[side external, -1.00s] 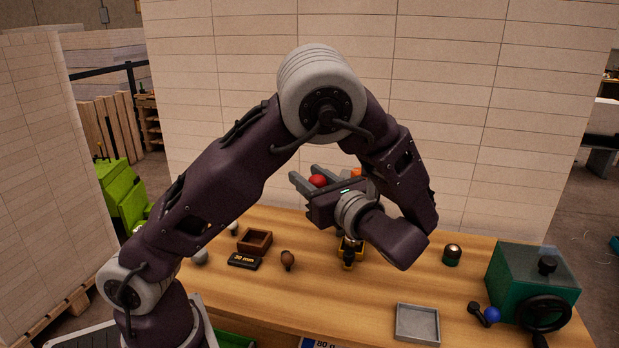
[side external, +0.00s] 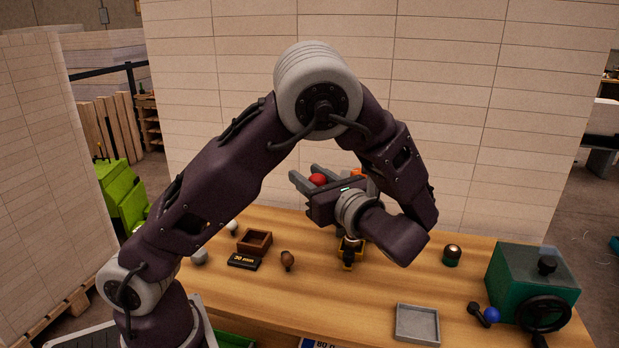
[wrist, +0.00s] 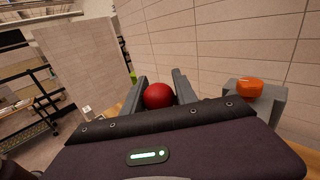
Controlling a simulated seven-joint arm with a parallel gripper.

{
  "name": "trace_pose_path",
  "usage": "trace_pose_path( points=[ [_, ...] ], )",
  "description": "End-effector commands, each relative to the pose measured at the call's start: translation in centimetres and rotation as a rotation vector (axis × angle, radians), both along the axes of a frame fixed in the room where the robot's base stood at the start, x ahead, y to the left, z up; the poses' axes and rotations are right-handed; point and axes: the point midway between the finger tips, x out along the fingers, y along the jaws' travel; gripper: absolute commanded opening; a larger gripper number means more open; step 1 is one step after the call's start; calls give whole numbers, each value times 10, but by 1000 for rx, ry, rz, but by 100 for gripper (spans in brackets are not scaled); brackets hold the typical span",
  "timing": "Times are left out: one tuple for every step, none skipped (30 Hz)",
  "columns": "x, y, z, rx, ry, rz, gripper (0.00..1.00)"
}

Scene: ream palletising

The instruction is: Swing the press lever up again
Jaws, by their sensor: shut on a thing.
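A red ball (side external: 317,180), which looks like the knob of the press lever, sits between the two grey fingers of my gripper (side external: 305,174). In the wrist view the red ball (wrist: 158,96) shows between the fingers (wrist: 160,78), and my gripper is shut on it. The lever's rod and most of the press are hidden behind my gripper and wrist. A yellow and black piece (side external: 349,252) on the table shows below my wrist; I cannot tell whether it belongs to the press.
An orange knob (wrist: 249,87) on a grey block is close right of my gripper. The wooden table (side external: 395,285) holds a brown box (side external: 255,241), a "20 mm" block (side external: 243,262), a grey tray (side external: 417,324) and a green machine (side external: 530,280). A panelled wall (side external: 450,110) stands behind.

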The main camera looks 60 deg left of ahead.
Motion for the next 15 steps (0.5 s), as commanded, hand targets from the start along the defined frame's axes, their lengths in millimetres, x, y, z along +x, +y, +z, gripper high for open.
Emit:
trace_pose_path(
  points=[
    [-1,1,0,-5,9,5,0],
    [-1,1,0,-8,11,5,0],
    [0,1,1,-13,15,4,0],
    [0,2,1,-18,19,4,0],
    [1,2,2,-24,24,4,0],
    [1,3,3,-33,31,4,0],
    [2,4,4,-40,39,4,0],
    [3,5,6,-50,47,4,0],
    [4,6,7,-64,60,4,0],
    [6,7,9,-76,73,4,0],
    [7,9,11,-92,85,3,0],
    [9,11,14,-112,104,4,0],
    [11,13,16,-130,121,5,0],
    [13,15,18,-149,138,5,0],
    [16,18,21,-174,163,5,0]
  ],
)
